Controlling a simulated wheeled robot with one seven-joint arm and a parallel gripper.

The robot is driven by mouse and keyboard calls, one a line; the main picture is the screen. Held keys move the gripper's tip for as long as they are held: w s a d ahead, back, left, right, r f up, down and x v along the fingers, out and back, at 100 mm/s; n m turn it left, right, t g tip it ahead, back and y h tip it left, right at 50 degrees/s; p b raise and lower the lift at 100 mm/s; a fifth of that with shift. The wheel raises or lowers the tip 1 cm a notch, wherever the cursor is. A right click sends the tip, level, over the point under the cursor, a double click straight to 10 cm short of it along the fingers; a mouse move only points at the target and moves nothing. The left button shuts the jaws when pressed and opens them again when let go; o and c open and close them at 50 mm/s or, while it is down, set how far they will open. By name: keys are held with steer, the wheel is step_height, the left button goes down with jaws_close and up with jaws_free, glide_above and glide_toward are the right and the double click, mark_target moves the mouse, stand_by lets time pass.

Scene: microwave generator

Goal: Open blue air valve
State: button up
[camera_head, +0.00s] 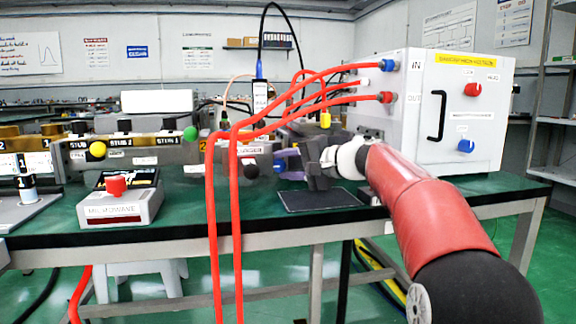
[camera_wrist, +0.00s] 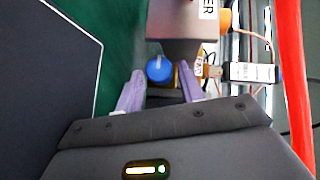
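A small blue round knob (camera_wrist: 158,68), which looks like the blue air valve, sits on a grey metal block (camera_wrist: 187,22). My gripper (camera_head: 286,161) points left over the table. In the wrist view its two lavender fingers (camera_wrist: 160,88) are spread apart, with the knob ahead of and between their tips. I see nothing held, and no clear contact with the knob. Another blue knob (camera_head: 466,146) is on the front of the white cabinet (camera_head: 487,115).
Red hoses (camera_head: 235,190) run from the cabinet and hang over the table front, left of my gripper. A dark flat pad (camera_head: 318,199) lies below my gripper. A grey box with a red button (camera_head: 120,200) stands at the left. A black-cabled white device (camera_wrist: 250,72) is beside the block.

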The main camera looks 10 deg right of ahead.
steer(key=c, duration=0.7)
steer(key=shift+r+p, duration=0.1)
steer(key=shift+p, duration=0.2)
steer(key=shift+a+r+n+g+h+p, duration=0.1)
steer(key=shift+r+n+g+h+p, duration=0.3)
steer(key=shift+n+h+p, duration=0.6)
steer(key=shift+a+n+g+h+p, duration=0.1)
steer(key=shift+n+g+h+p, duration=0.4)
steer(key=shift+h+p, duration=0.85)
steer(key=shift+p, duration=0.3)
steer(key=o, duration=1)
steer(key=shift+y, duration=0.25)
